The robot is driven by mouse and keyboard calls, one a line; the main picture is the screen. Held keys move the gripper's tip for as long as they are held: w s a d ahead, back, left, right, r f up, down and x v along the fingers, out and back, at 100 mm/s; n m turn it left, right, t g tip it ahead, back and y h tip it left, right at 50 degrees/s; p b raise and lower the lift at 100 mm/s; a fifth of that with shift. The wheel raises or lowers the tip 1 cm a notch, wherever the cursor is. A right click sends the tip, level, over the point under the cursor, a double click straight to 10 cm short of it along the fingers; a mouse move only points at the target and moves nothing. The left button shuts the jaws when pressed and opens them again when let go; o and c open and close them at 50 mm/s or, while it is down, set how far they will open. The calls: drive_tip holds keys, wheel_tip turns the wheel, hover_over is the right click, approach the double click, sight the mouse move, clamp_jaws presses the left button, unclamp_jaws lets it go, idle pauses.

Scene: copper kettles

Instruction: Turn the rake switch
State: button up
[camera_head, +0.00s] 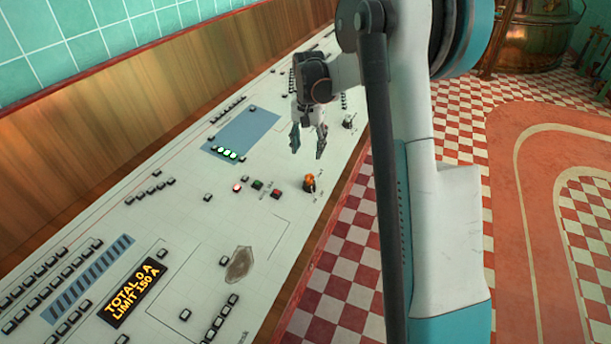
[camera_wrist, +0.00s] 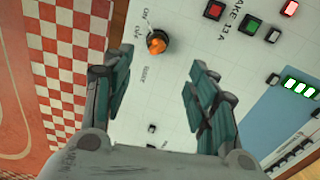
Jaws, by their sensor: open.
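An orange-topped rotary switch (camera_head: 309,182) stands on the white control panel (camera_head: 205,250) near its right edge. In the wrist view the orange switch (camera_wrist: 157,43) has small lettering around it, and the panel beside it carries a label that reads partly "AKE 13 A". My gripper (camera_head: 308,142) is open and empty, with its fingers pointing down above the panel, farther along it than the orange switch. In the wrist view my gripper (camera_wrist: 160,68) has its two green-grey fingers wide apart, and the switch shows beyond the fingertips, between their lines. Nothing touches the switch.
A second, dark switch (camera_head: 349,121) stands farther along the panel's right edge. A red button (camera_head: 275,194) and a green button (camera_head: 257,184) lie left of the orange switch. A blue-grey plate (camera_head: 241,132) with green lights and an amber display (camera_head: 134,293) are also on the panel.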

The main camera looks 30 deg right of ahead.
sight(309, 175)
drive_tip(key=f+b, duration=0.1)
drive_tip(key=f, duration=0.4)
drive_tip(key=f+b, duration=0.1)
drive_tip(key=f, duration=0.3)
drive_tip(key=f+b, duration=0.2)
drive_tip(key=f, duration=0.3)
drive_tip(key=shift+w+d+f, duration=0.2)
drive_tip(key=shift+d+f, duration=0.1)
drive_tip(key=shift+f, duration=0.05)
drive_tip(key=shift+c, duration=0.6)
drive_tip(key=c, duration=0.9)
